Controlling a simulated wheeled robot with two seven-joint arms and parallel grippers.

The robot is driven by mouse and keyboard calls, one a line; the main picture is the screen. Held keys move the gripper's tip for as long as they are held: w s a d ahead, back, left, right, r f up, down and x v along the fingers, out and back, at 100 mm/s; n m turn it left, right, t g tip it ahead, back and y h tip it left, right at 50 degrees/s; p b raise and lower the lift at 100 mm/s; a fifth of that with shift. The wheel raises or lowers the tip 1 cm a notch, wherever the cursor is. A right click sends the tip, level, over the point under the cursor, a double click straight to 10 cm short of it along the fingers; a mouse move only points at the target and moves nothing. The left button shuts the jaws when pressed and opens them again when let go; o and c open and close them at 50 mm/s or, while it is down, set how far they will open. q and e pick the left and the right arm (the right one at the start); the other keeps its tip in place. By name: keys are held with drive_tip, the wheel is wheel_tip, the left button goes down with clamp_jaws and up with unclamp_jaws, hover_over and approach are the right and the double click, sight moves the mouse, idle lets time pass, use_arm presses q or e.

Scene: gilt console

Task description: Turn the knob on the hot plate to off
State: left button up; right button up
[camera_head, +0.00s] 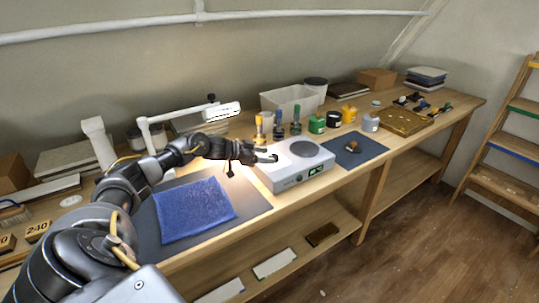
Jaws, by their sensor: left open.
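The hot plate (318,158) is a white box on the wooden bench, with a round grey heating disc on top. My left arm reaches in from the left. My left gripper (258,159) is open and empty at the left end of the hot plate, its dark fingers near the plate's top left edge. I cannot tell whether it touches the plate. My right gripper is not in view.
A blue cloth (192,209) lies on a dark mat left of the hot plate. Bottles (278,128) and jars (317,124) stand behind it. A dark blue mat (372,148) with a small brown object lies to the right. A white lamp (222,112) hangs over the bench.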

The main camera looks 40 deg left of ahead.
use_arm(q)
drive_tip(key=shift+x, duration=1.2)
drive_tip(key=shift+c, duration=0.5)
